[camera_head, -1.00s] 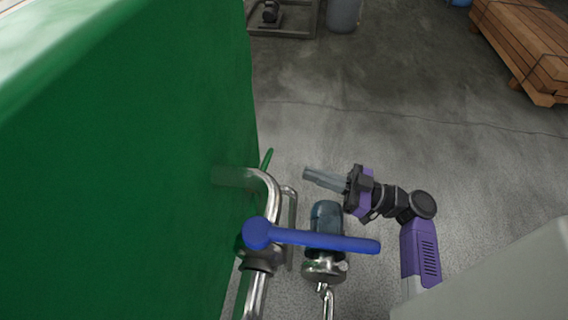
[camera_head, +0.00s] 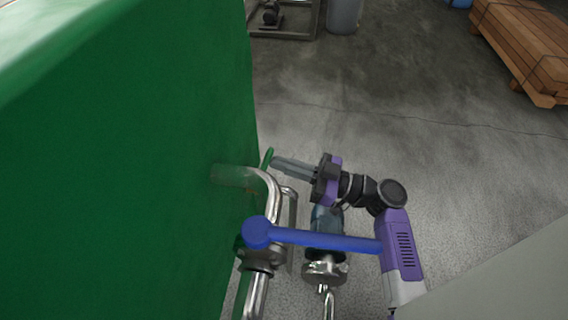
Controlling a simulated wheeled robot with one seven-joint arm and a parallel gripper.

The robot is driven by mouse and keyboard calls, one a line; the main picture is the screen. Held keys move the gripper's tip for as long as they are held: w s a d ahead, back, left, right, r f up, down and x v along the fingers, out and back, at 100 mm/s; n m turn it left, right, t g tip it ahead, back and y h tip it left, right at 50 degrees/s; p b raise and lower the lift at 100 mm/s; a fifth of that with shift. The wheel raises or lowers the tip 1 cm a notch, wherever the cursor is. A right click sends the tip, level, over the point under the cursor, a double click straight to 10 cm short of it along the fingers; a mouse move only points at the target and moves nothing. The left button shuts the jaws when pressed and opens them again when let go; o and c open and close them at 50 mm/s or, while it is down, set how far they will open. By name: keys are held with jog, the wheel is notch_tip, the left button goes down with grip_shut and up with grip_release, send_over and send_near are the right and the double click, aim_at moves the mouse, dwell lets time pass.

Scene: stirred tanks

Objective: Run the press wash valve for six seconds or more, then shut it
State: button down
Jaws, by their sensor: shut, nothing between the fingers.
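A valve with a long blue lever handle (camera_head: 325,240) sits on a steel pipe (camera_head: 257,290) beside the green tank wall. The lever points to the right, across the pipe. My forearm lies to the right, by the free end of the blue lever.
The large green tank (camera_head: 120,160) fills the left side. A small pump or motor (camera_head: 325,225) stands under the blue lever. A grey drum (camera_head: 343,15) and stacked timber (camera_head: 525,45) stand far off. The concrete floor (camera_head: 400,90) between is clear.

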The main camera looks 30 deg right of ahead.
jog(key=b, duration=0.1)
jog(key=w+n+g+y+b, duration=0.1)
jog(key=b, duration=0.1)
jog(key=shift+a+f, duration=0.2)
jog(key=shift+a, duration=0.15)
jog(key=shift+w+a+r+n+g+y+b, duration=0.15)
jog(key=shift+a+r+n+g+y+b, duration=0.2)
jog(key=shift+g+b, duration=0.4)
jog(key=shift+d, duration=0.1)
jog(key=s+d+p, duration=0.3)
jog(key=s+d, duration=0.5)
jog(key=s, duration=0.2)
jog(key=shift+s, duration=0.25)
jog(key=shift+a+r+t, duration=0.1)
jog(key=shift+t, duration=0.15)
dwell(0.4)
